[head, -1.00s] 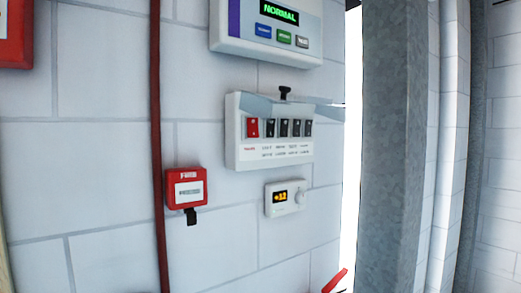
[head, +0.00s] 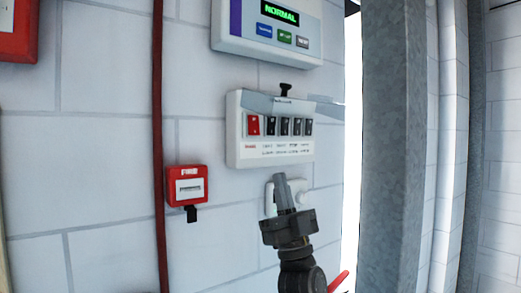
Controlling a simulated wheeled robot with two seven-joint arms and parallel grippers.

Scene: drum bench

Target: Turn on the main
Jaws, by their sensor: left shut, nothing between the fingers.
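A white switch box (head: 236,140) is fixed to the wall in the middle of the head view. It has one red switch (head: 254,125) at its left end and a row of black switches (head: 285,126) to the right of it. A clear cover (head: 290,103) stands raised above the switches, with a black latch at its top. Small printed labels lie under the switches; they are too blurred to read. My left gripper (head: 281,178) is shut and empty, pointing up just below the box, apart from the switches. My right gripper is not in view.
A white thermostat (head: 303,194) is mostly hidden behind my left gripper. A red fire call point (head: 187,186) is at the left, beside a red vertical pipe (head: 158,150). A panel reading NORMAL (head: 230,36) is above. A grey metal post (head: 392,150) stands at the right.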

